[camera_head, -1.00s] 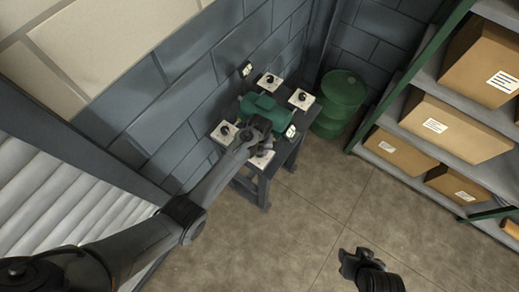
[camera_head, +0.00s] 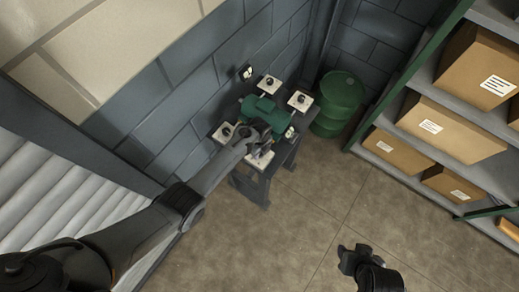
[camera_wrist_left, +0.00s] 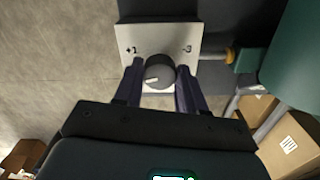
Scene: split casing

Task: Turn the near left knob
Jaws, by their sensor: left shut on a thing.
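A dark round knob (camera_wrist_left: 159,72) with a white pointer mark sits on a white plate (camera_wrist_left: 205,38) in the left wrist view. My left gripper (camera_wrist_left: 160,78) is shut on this knob, one finger on each side. In the head view my left gripper (camera_head: 257,137) is over the lowest plate (camera_head: 262,160) on the small dark table and mostly hides its knob. Other knobs on white plates are at the left (camera_head: 225,131), top (camera_head: 269,81) and right (camera_head: 301,99). My right gripper (camera_head: 350,259) hangs over the floor, away from the table.
A green casing (camera_head: 265,109) lies between the plates, close to my left gripper. A green drum (camera_head: 341,103) stands right of the table. Shelves with cardboard boxes (camera_head: 452,128) line the right side. A block wall is behind the table. The floor in front is clear.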

